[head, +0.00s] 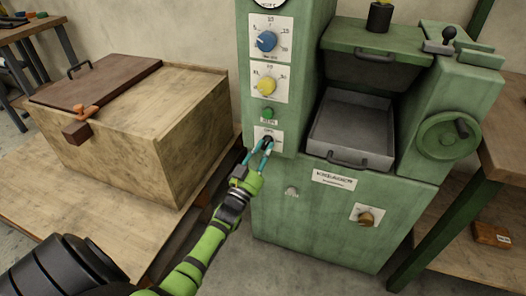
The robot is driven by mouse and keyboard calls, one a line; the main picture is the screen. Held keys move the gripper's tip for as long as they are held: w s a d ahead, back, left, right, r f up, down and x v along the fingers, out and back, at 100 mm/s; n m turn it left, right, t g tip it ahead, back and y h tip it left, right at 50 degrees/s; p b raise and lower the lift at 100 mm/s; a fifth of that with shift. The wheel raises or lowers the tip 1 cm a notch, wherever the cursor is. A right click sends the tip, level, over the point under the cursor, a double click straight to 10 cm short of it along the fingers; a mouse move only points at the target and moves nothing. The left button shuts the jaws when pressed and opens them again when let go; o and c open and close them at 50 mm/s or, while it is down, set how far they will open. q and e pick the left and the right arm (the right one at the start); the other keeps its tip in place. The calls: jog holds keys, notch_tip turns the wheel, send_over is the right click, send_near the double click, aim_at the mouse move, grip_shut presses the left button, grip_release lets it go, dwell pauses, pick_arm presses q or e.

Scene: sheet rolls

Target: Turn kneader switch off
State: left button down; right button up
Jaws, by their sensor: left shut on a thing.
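The kneader (345,205) is a large green machine with a name label on its front. On its left column is a small white switch plate with a dark kneader switch (267,141) at its middle. My left gripper (266,147), with teal fingers on a green arm, is at this plate and shut on the switch. The fingers partly cover the switch, so I cannot tell its exact position. My right gripper is not in view.
Above the switch are a green button (268,113), a yellow knob (266,86) and a blue knob (266,41). A handwheel (448,136) sticks out at the right. A wooden box (135,125) stands at the left.

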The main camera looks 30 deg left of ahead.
pick_arm(q)
jog(key=n+y, duration=0.1)
jog(key=n, duration=0.1)
jog(key=n+y, duration=0.2)
jog(key=n, duration=0.1)
jog(key=shift+d+n, duration=0.15)
jog(key=shift+n, duration=0.15)
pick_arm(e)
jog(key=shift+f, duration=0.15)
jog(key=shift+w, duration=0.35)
pick_arm(q)
jog(key=c, duration=1)
grip_release()
jog(key=shift+c, duration=0.2)
jog(key=v, duration=1.2)
jog(key=shift+r, duration=0.15)
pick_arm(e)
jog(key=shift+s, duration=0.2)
pick_arm(q)
jog(key=shift+d, duration=0.1)
